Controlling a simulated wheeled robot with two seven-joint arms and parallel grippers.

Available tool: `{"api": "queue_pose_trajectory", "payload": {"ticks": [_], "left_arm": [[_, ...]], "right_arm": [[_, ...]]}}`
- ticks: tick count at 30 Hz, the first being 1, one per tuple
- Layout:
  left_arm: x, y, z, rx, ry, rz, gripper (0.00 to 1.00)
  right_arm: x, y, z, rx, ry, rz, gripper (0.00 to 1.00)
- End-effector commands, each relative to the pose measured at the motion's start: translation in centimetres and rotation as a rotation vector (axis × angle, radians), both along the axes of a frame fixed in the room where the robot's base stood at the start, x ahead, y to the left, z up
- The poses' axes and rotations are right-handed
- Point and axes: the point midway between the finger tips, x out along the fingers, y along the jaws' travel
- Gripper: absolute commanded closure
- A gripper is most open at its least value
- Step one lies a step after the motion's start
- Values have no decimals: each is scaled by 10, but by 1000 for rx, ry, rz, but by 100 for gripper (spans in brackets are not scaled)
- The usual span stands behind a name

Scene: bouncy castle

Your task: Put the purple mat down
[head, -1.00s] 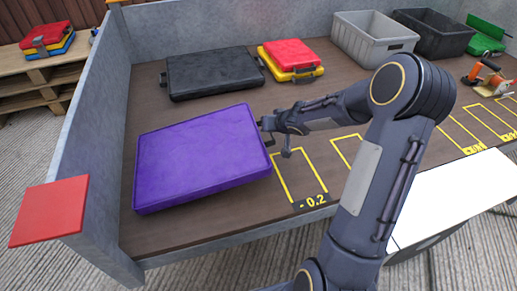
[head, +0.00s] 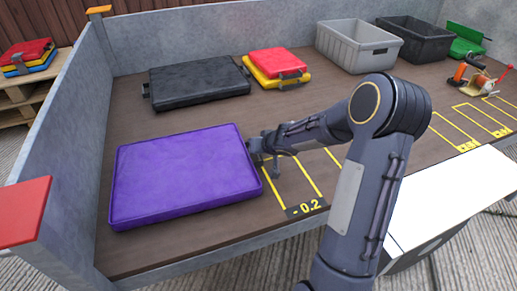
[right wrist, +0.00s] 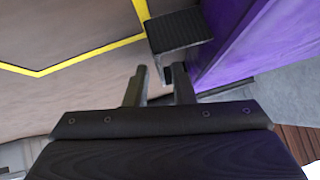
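The purple mat (head: 184,178) lies flat at the front left of the brown tabletop in the head view, close to the front edge. My right gripper (head: 264,157) is at the mat's right side, by its dark handle. In the right wrist view the mat (right wrist: 238,40) fills the upper right and its black handle (right wrist: 180,31) stands just beyond the fingers. The two fingers of my right gripper (right wrist: 158,82) are apart, with a visible gap between them. Contact with the handle is hard to tell. My left gripper is not in view.
A black case (head: 197,80) and a red and yellow case pair (head: 277,68) lie behind the mat. Grey (head: 358,48) and black (head: 413,40) crates stand at the back. A grey wall (head: 68,130) bounds the left. Yellow outlined slots (head: 300,175) right of the mat are empty.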

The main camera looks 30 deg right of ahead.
Motion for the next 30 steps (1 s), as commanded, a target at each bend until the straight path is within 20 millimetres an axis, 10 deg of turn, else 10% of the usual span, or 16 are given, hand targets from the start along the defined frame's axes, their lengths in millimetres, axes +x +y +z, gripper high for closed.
{"api": "queue_pose_trajectory", "payload": {"ticks": [14,30], "left_arm": [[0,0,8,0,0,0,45],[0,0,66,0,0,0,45]], "right_arm": [[-8,0,13,0,-3,-1,69],[-79,4,83,0,-3,-1,69]]}}
